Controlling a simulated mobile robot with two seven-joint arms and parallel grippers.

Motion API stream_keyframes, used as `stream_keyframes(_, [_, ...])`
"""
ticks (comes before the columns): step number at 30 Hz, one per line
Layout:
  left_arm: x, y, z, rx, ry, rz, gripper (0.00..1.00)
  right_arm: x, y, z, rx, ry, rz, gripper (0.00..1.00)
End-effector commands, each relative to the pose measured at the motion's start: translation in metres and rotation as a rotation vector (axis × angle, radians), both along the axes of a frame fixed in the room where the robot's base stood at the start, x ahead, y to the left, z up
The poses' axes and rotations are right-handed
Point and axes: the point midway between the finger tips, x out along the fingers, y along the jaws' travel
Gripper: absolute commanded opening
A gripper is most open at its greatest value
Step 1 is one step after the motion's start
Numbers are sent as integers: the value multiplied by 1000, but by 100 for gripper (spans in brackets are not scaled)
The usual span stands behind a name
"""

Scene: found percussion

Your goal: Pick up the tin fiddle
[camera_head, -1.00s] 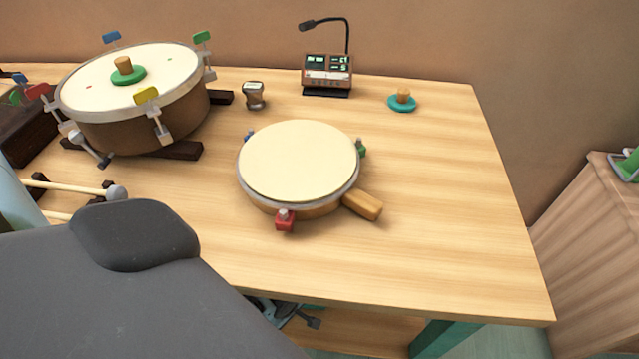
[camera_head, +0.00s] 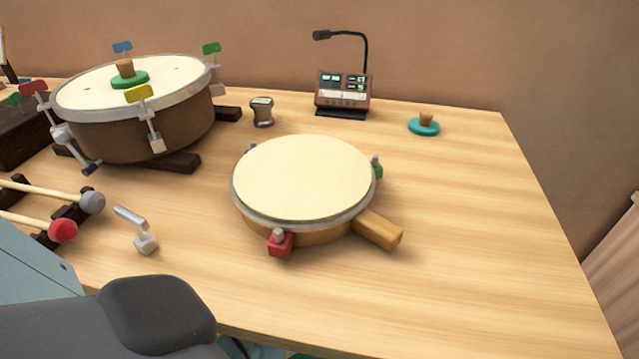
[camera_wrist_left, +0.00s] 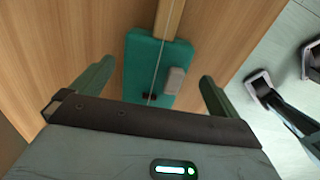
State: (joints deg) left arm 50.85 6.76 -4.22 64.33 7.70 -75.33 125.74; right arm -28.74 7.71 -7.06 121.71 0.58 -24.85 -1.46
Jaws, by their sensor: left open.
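The tin fiddle shows in the left wrist view as a teal rectangular body (camera_wrist_left: 143,88) with a wooden neck running out of the top of the picture and a thin string along it. A small pale block sits on its face. My left gripper (camera_wrist_left: 157,72) is open, with one finger on each side of the fiddle body and gaps between. I cannot tell how far the fingers are from it in depth. The fiddle and left gripper do not show in the head view. My right gripper is in neither view.
The wooden table (camera_head: 480,240) holds a round hand drum (camera_head: 302,178), a larger drum (camera_head: 150,125), mallets (camera_head: 45,192), a silver lever piece (camera_head: 138,230), a small console (camera_head: 342,92) and a teal knobbed disc (camera_head: 423,127). Dark-legged feet (camera_wrist_left: 262,88) stand right of the fiddle.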

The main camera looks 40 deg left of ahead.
Motion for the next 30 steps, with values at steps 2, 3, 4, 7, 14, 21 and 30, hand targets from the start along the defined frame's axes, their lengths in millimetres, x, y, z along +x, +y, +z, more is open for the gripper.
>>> stream_keyframes(2, [0,0,-7,1,1,0,100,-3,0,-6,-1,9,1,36])
stream_keyframes(3, [0,0,-6,0,0,0,100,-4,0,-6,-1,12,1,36])
stream_keyframes(4, [0,0,-6,1,-1,0,100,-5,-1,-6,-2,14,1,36])
stream_keyframes(7, [0,1,-8,1,-1,-1,100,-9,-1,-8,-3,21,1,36])
stream_keyframes(14, [-1,6,-33,2,4,-1,100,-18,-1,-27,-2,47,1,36])
stream_keyframes(21, [-1,8,-58,2,1,-1,100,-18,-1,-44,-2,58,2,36])
stream_keyframes(30, [0,7,-57,0,-2,-1,91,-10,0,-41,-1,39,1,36])
